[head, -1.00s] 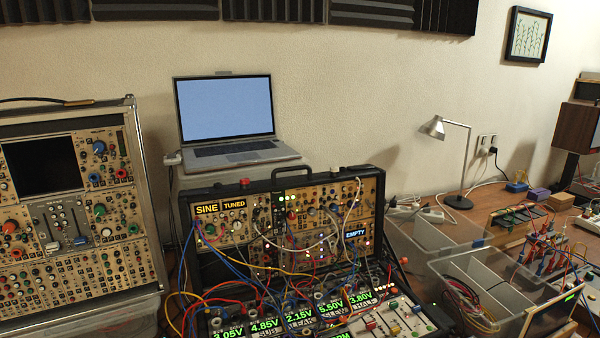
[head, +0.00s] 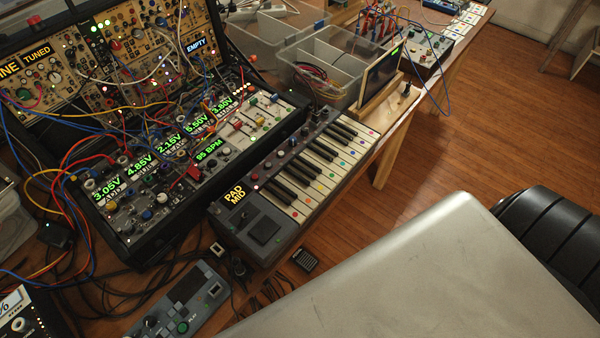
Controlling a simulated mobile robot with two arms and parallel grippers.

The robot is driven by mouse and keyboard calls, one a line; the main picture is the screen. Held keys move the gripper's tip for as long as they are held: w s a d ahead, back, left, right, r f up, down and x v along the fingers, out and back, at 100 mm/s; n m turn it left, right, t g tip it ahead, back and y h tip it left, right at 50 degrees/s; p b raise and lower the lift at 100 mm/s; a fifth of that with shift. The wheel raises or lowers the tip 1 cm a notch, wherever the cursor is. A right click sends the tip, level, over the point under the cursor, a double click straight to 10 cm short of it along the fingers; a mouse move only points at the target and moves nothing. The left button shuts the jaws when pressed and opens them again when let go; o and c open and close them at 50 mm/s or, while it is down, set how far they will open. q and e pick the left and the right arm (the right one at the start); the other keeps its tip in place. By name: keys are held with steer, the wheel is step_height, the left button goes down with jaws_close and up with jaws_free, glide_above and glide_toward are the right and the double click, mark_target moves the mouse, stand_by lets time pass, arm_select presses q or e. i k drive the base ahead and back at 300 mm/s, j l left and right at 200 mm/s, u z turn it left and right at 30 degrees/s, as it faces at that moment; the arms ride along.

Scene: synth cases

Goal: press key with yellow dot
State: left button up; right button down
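A small keyboard (head: 300,175) lies at an angle along the table's front edge, near the middle of the head view. Its white keys carry small coloured dots near their front ends, running from the lower left to a red one at the upper right. Neither of my grippers is in view.
A modular synth case (head: 170,160) with tangled cables stands just behind the keyboard. Clear plastic bins (head: 335,60) and a small screen on a wooden stand (head: 381,77) are behind its right end. A grey-blue device (head: 180,300) lies at front left. Wooden floor (head: 470,150) is open at right.

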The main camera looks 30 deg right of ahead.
mark_target(316, 185)
steer(key=z, duration=1.1)
